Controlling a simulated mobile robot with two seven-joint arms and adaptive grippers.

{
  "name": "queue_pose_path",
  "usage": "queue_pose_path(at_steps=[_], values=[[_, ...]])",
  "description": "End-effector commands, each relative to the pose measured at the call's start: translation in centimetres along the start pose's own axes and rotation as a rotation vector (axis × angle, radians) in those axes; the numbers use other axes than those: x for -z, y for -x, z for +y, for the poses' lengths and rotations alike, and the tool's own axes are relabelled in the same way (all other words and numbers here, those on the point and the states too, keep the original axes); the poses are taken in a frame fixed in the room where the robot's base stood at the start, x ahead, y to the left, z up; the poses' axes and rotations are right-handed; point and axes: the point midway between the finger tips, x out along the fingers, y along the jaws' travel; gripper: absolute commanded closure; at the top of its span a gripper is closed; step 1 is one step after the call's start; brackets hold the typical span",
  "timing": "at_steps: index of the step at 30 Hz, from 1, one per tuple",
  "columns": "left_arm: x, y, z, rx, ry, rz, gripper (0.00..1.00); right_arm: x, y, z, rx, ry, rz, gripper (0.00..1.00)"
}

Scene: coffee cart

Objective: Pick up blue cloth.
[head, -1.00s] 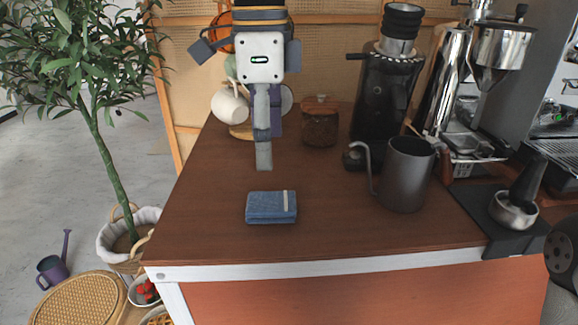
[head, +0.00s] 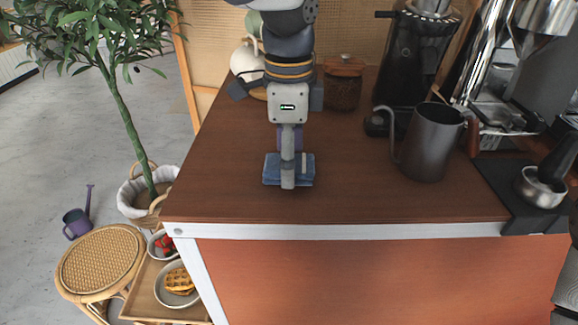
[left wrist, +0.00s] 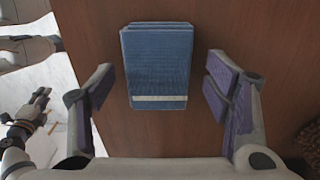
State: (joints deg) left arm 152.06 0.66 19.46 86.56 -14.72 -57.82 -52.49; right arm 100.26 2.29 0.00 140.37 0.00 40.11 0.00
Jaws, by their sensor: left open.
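The blue cloth (head: 306,171) lies folded on the brown cart top, near its front edge. It has a pale stripe across one end. In the left wrist view the cloth (left wrist: 158,68) lies between my two open fingers and somewhat beyond their tips, with room on both sides. My left gripper (head: 288,183) is over the cloth in the head view and hides part of it. In the left wrist view the left gripper (left wrist: 160,82) is open and empty, its purple-padded fingers apart. My right gripper is not in the head view.
A dark grey kettle (head: 428,142) stands right of the cloth. A portafilter (head: 541,187) rests on a dark mat at right. The top left of the cloth is clear.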

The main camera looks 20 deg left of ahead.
Motion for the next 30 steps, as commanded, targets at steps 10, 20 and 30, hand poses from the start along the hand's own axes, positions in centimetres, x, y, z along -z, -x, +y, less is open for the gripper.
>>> queue_pose_path(at_steps=[10, 20, 30], values=[[0.0, 0.0, 0.0, 0.0, 0.0, 0.0, 0.76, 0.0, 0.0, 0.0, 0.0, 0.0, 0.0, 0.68], [0.0, 0.7, -0.1, 0.001, 0.0, 0.001, 0.76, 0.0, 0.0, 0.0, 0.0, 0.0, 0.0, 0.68], [2.1, 9.0, 3.9, 0.013, -0.002, 0.003, 0.76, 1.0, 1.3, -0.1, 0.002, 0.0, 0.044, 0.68]])
